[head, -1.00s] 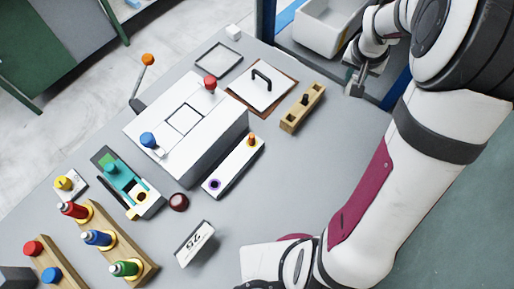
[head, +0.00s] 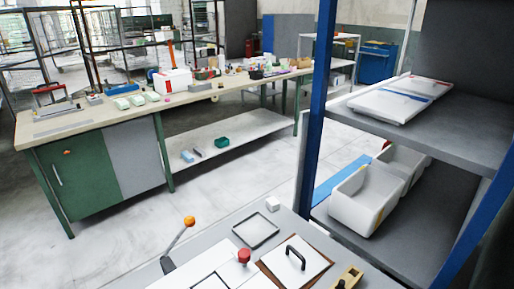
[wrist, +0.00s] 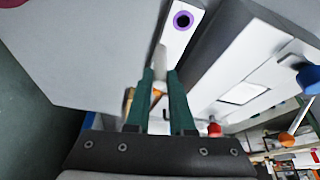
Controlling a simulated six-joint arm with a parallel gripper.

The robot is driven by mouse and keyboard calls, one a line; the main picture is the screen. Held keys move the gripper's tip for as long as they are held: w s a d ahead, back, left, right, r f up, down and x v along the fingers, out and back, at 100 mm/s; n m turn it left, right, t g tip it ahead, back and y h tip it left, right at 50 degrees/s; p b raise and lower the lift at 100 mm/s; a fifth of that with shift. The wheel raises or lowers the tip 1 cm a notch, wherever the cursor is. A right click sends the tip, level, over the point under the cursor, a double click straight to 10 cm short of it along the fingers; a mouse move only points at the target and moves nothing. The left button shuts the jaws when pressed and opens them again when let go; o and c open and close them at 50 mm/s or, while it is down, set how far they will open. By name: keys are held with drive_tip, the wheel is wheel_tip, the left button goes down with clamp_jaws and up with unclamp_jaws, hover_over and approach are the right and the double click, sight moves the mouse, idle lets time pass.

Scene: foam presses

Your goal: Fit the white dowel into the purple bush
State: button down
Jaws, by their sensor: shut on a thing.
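In the wrist view my gripper (wrist: 161,80) has its two green fingers shut on the white dowel (wrist: 160,57). The dowel sticks out past the fingertips. The purple bush (wrist: 183,20) is a purple ring around a dark hole, on a narrow white block (wrist: 178,42). It shows above and slightly right of the dowel tip in the picture, and the dowel looks apart from it. The head view shows neither my gripper, the dowel nor the bush.
A large white box (wrist: 235,65) stands right beside the narrow block, with blue, red and orange knobs near it. The grey table (wrist: 95,50) is clear to the left. In the head view a black-handled plate (head: 296,262) and a shelf with white bins (head: 362,200) show.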

drive_tip(key=shift+s+a+f, duration=0.1)
drive_tip(key=shift+a+f, duration=0.55)
drive_tip(key=shift+f, duration=0.4)
drive_tip(key=shift+s+a+f, duration=0.1)
drive_tip(key=shift+a+f, duration=0.55)
drive_tip(key=shift+f, duration=0.45)
drive_tip(key=shift+s+a+f, duration=0.1)
drive_tip(key=shift+a+f, duration=0.55)
drive_tip(key=shift+f, duration=0.4)
drive_tip(key=c, duration=0.8)
unclamp_jaws()
drive_tip(key=shift+f, duration=0.15)
